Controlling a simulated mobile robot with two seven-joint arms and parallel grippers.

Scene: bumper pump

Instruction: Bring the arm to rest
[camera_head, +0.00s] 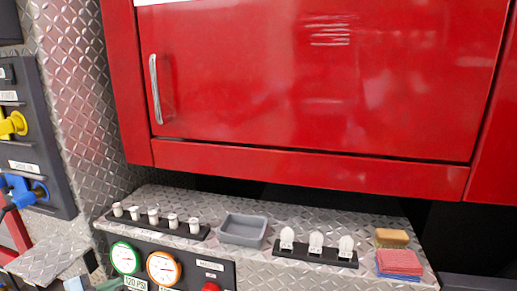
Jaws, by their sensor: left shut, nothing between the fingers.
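Only a small part of my left gripper (92,284) shows, at the bottom left edge of the head view, in front of the diamond-plate panel below the gauges' left side. It is shut and holds nothing that I can see. Most of it and the rest of the arm are cut off by the frame. My right gripper is not in view.
A red cabinet (310,85) with a silver handle fills the upper view. The metal ledge (225,195) below bears white fittings on black racks, a grey tray (243,230), a sponge (391,238) and folded cloths (399,263). Yellow (12,125) and blue (24,190) valves stand left.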

